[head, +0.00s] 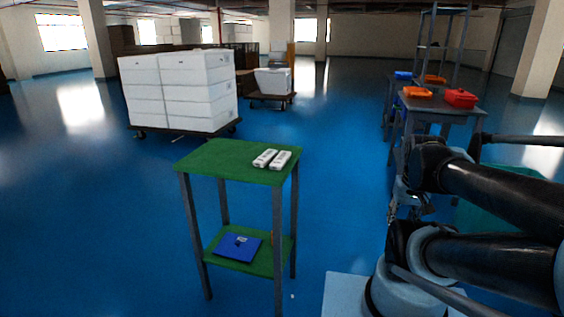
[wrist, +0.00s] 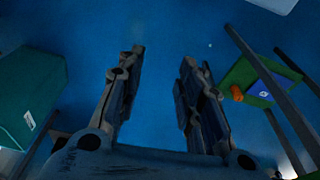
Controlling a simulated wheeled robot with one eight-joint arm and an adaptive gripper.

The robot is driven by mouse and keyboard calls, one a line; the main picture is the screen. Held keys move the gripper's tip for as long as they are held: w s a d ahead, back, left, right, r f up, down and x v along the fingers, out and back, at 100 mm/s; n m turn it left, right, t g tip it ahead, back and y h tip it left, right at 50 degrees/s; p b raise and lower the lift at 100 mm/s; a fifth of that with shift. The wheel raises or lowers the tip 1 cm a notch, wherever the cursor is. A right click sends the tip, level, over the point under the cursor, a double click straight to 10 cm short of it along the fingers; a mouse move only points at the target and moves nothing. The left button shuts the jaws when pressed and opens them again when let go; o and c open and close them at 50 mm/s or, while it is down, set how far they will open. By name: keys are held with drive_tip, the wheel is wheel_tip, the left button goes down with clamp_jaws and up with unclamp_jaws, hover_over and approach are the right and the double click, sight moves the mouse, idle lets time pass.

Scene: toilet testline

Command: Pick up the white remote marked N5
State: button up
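Two white remotes lie side by side on the green top of a small table (head: 215,158), near its right edge. One is the left remote (head: 264,158) and the other is the right remote (head: 281,160). Their markings are too small to read, so I cannot tell which is N5. My gripper (wrist: 158,70) is open and empty in the wrist view, with its two fingers apart over the blue floor. In the head view my arm is at the right, apart from the table, and the gripper is hard to make out there. The remotes do not show in the wrist view.
A blue item (head: 237,246) lies on the table's lower green shelf (head: 219,261). White boxes (head: 180,85) stand on a cart behind. A workbench (head: 440,105) with a red bin (head: 461,98) is at the right. Open blue floor surrounds the green table.

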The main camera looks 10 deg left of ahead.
drive_tip(key=shift+o, duration=0.4)
drive_tip(key=shift+s+r, duration=0.25)
drive_tip(key=w+a+r+n, duration=0.6)
drive_tip(key=w+r+n, duration=0.2)
drive_tip(key=r+n, duration=0.25)
wheel_tip(320, 180, up, 13)
drive_tip(key=n+g, duration=0.2)
drive_tip(key=n, duration=2.2)
hover_over(281, 158)
wheel_tip(281, 158, down, 11)
drive_tip(key=shift+f, duration=0.2)
wheel_tip(281, 158, down, 4)
drive_tip(key=shift+w+r, duration=0.15)
drive_tip(key=shift+r, duration=0.05)
drive_tip(key=shift+f, duration=0.9)
drive_tip(key=c, duration=0.8)
